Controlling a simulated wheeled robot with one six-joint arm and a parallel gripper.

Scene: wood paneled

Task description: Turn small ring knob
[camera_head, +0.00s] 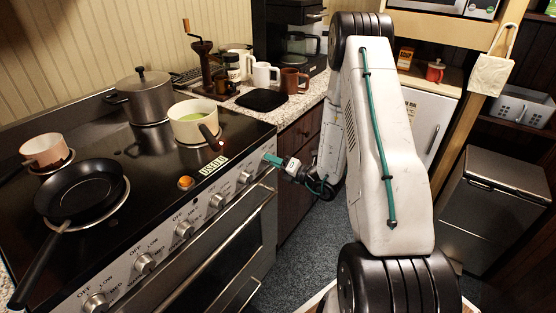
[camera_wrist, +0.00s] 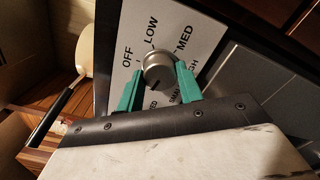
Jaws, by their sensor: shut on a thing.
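The small ring knob (camera_wrist: 158,66) is a round grey metal knob on the stove's pale control panel, with OFF, LOW and MED marked around it in the wrist view. My gripper (camera_wrist: 160,80) has its teal fingers on either side of this knob and is shut on it. In the head view my gripper (camera_head: 273,159) is at the right end of the stove's front panel. There its fingers hide the knob it holds. Smaller lettering under the knob is partly covered by the fingers.
Several other knobs, such as one (camera_head: 245,177), line the panel to the left. A cream saucepan (camera_head: 193,125), a grey pot (camera_head: 148,100), a black frying pan (camera_head: 82,190) and a small pan (camera_head: 44,150) stand on the stove. The oven door handle (camera_head: 235,228) runs below the panel.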

